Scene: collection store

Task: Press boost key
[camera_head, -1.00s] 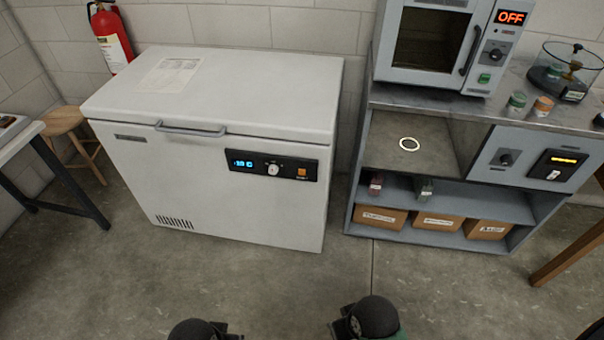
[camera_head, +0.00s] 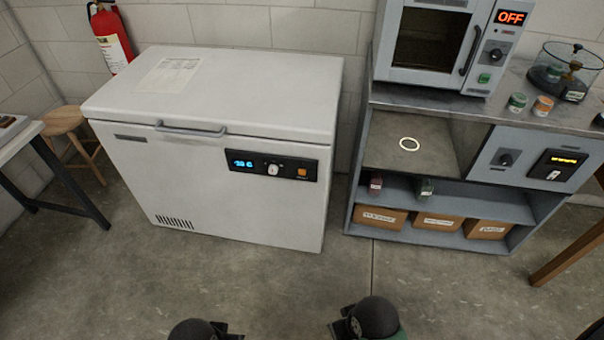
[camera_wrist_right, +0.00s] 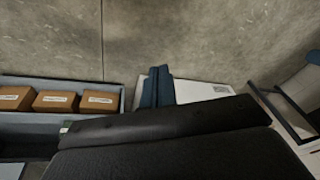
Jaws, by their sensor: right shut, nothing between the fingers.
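A white chest freezer (camera_head: 215,190) stands against the back wall with its lid shut. Its black control panel (camera_head: 247,175) carries a blue lit display (camera_head: 243,163), a pale knob (camera_head: 273,170) and an orange key (camera_head: 302,172). The small lettering under the orange key is too small to read. In the right wrist view my right gripper (camera_wrist_right: 157,87) has its blue-grey fingers together, empty, in front of part of the white freezer (camera_wrist_right: 195,91). The fingers are not seen touching the panel, which is out of that view. My left gripper is in neither view.
A grey bench unit (camera_head: 440,245) right of the freezer holds labelled boxes (camera_head: 380,218), an oven (camera_head: 437,45) reading OFF and small jars (camera_head: 517,101). A stool (camera_head: 65,120) and table (camera_head: 20,130) stand left. The floor (camera_head: 280,285) before the freezer is clear.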

